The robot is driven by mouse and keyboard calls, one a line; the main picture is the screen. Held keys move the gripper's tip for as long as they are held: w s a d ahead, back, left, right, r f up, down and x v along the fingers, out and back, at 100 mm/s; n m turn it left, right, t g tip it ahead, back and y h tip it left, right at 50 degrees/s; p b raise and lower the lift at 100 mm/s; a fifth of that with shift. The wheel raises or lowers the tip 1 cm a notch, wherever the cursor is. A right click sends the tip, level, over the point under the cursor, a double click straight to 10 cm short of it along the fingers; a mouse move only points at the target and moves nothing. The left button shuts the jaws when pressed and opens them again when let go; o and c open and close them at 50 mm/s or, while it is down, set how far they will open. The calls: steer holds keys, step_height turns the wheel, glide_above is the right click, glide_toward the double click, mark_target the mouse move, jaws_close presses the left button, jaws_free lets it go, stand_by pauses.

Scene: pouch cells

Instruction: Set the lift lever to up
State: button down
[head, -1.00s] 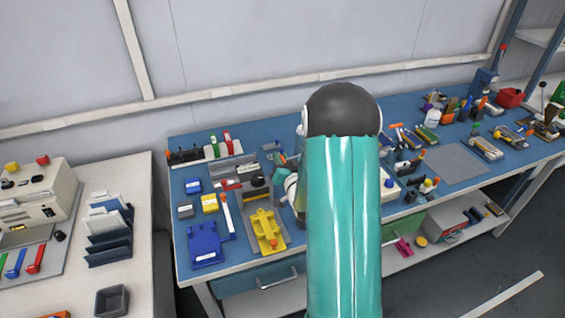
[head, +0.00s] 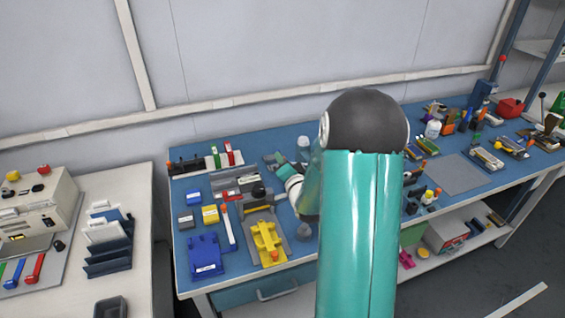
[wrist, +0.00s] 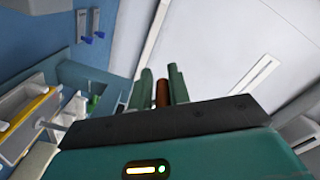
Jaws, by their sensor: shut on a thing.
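In the wrist view, my gripper (wrist: 160,88) has its two green fingers on either side of a reddish-brown rod (wrist: 162,94) and is shut on it. The rod looks like a handle; I cannot tell for certain that it is the lift lever's, and its lower end is hidden behind my gripper body. In the head view, my gripper (head: 274,160) is over the back middle of the blue bench (head: 265,280), small and partly unclear. My teal arm hides the bench to its right. I cannot make out the lever's position or any up mark.
A yellow fixture (head: 268,243), a blue tray (head: 205,256) and a white bar with a red tip (head: 228,226) lie near the front left of the bench. Red and green upright pieces stand behind. A grey mat (head: 463,174) on the right is clear.

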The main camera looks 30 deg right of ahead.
steer(key=shift+s+d+r, duration=0.1)
steer(key=shift+d+r, duration=0.2)
steer(key=shift+d, duration=0.3)
steer(key=c, duration=1.3)
jaws_free()
steer(key=shift+a+f, duration=0.2)
steer(key=shift+a, duration=0.15)
